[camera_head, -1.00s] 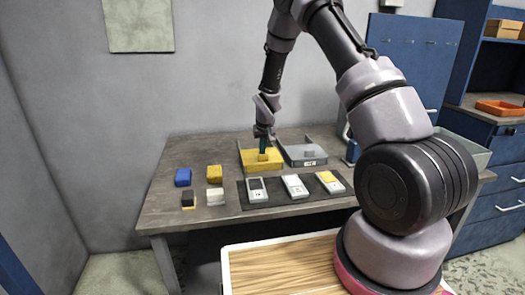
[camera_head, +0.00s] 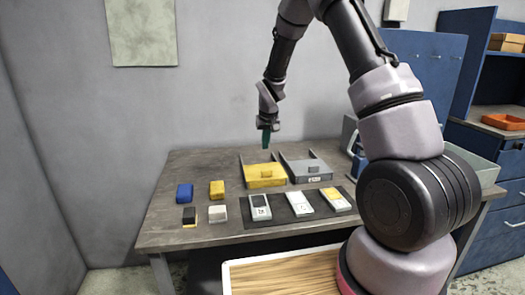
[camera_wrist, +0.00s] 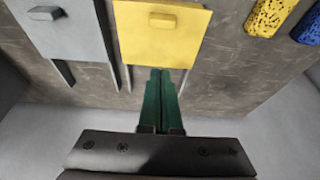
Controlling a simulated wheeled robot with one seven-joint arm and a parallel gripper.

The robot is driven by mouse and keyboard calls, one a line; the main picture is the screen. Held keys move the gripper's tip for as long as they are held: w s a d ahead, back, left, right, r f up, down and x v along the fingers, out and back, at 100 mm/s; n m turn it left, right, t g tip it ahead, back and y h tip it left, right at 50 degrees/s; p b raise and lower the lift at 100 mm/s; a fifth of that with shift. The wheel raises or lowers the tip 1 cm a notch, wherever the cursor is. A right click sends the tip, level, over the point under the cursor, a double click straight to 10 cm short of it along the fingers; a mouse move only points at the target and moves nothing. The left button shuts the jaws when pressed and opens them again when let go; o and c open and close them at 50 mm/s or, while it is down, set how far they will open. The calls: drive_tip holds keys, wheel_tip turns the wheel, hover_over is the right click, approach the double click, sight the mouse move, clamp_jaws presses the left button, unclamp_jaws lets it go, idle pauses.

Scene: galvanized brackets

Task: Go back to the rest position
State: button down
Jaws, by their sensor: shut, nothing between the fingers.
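My gripper (camera_head: 266,139) is in the air above the back of the table, over the yellow tray-like piece (camera_head: 265,174), and apart from it. In the wrist view its green fingers (camera_wrist: 160,100) lie side by side, shut and empty, with the yellow piece (camera_wrist: 160,35) beyond them. A grey piece of like shape (camera_head: 306,171) lies to the right of the yellow one in the head view. It shows at the left in the wrist view (camera_wrist: 65,35).
The table (camera_head: 200,237) also holds a blue block (camera_head: 184,192), a yellow block (camera_head: 217,189), a black-topped block (camera_head: 189,215) and a white block (camera_head: 217,213). Several light devices, one of them here (camera_head: 299,203), lie on a dark mat (camera_head: 284,221). Air above is clear.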

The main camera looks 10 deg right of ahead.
drive_tip(key=s+d+r+m+t, duration=0.1)
drive_tip(key=s+d+r, duration=0.1)
drive_tip(key=s+r, duration=0.65)
drive_tip(key=s+d+r+m, duration=0.1)
drive_tip(key=s+d+r, duration=0.25)
drive_tip(key=r, duration=0.95)
drive_tip(key=s+r+m+t+y, duration=0.1)
drive_tip(key=s+r, duration=0.3)
drive_tip(key=s, duration=0.8)
drive_tip(key=s+r+m+t+y, duration=0.1)
drive_tip(key=s+r, duration=0.3)
drive_tip(key=s, duration=0.8)
drive_tip(key=shift+d, duration=0.2)
